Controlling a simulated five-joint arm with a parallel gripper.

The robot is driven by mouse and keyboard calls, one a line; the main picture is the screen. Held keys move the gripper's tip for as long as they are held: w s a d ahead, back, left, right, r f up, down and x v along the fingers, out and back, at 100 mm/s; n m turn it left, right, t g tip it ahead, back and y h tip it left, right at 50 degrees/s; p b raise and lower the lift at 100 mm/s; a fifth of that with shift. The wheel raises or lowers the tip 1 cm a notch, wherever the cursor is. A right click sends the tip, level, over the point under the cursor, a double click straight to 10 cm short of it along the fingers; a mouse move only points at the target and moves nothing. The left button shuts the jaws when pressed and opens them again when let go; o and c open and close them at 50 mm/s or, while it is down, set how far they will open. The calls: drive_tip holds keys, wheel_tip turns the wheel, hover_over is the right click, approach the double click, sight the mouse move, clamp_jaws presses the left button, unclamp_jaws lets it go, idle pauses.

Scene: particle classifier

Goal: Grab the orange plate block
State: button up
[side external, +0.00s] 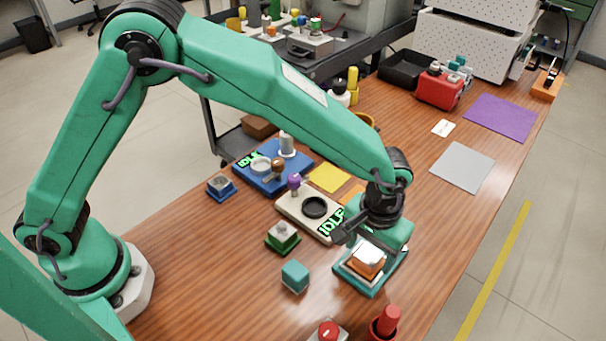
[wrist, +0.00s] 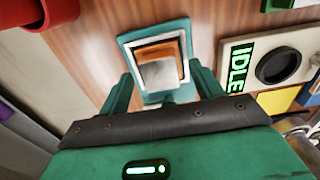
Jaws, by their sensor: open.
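The orange plate block (side external: 367,262), orange with a pale metallic top, sits on a white-and-teal square tray (side external: 371,290). In the wrist view the block (wrist: 158,70) lies inside the tray's frame (wrist: 126,42), ahead of my fingers. My gripper (wrist: 163,88) is open and empty, with its two teal fingers spread on either side of the tray's near part. In the side view my gripper hangs close above and behind the block, and its fingertips are hard to make out. I cannot tell the exact height gap.
A cream station with a green IDLE display (side external: 331,222) stands just left of my gripper. A teal cube (side external: 295,276) and a green-based block (side external: 283,237) are left of the tray. A red cylinder (side external: 388,319) stands in front. The table right of the tray is clear.

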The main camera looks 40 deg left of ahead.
sight(369, 257)
idle(0.3)
drive_tip(key=c, duration=1.2)
drive_tip(key=shift+r, duration=0.15)
drive_tip(key=shift+r, duration=0.55)
drive_tip(key=r, duration=0.3)
drive_tip(key=shift+s+d+r, duration=0.1)
drive_tip(key=shift+s+d, duration=0.05)
drive_tip(key=shift+s, duration=0.1)
drive_tip(key=s+d+r, duration=0.3)
drive_tip(key=s+r, duration=0.3)
drive_tip(key=s, duration=0.4)
drive_tip(key=shift+s+d+r, duration=0.15)
drive_tip(key=shift+s+r, duration=0.1)
drive_tip(key=shift+s, duration=0.05)
